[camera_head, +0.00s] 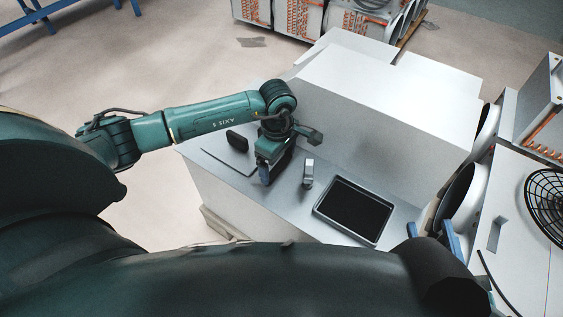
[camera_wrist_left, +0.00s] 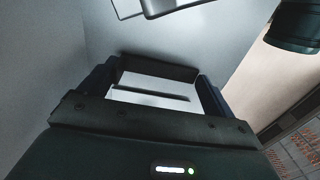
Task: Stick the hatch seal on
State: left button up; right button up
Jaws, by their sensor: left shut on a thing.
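My left gripper (camera_head: 268,172) is low over the left part of the worktop in the head view. In the left wrist view, its two fingers (camera_wrist_left: 155,84) are shut on a dark bar-like piece (camera_wrist_left: 158,68) between them. I cannot tell for sure that this piece is the hatch seal.
A shallow grey-rimmed tray (camera_head: 322,207) with a black inside lies right of a small upright metal block (camera_head: 308,172) on the worktop (camera_head: 290,212). A tall white wall (camera_head: 345,140) stands behind. A unit with a black fan grille (camera_head: 546,200) stands at the far right.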

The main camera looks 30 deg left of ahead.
aim_at(278, 167)
pick_arm(q)
notch_tip(278, 167, up, 7)
jog(key=p, duration=0.4)
jog(key=shift+p, duration=0.4)
jog(key=shift+r, duration=0.15)
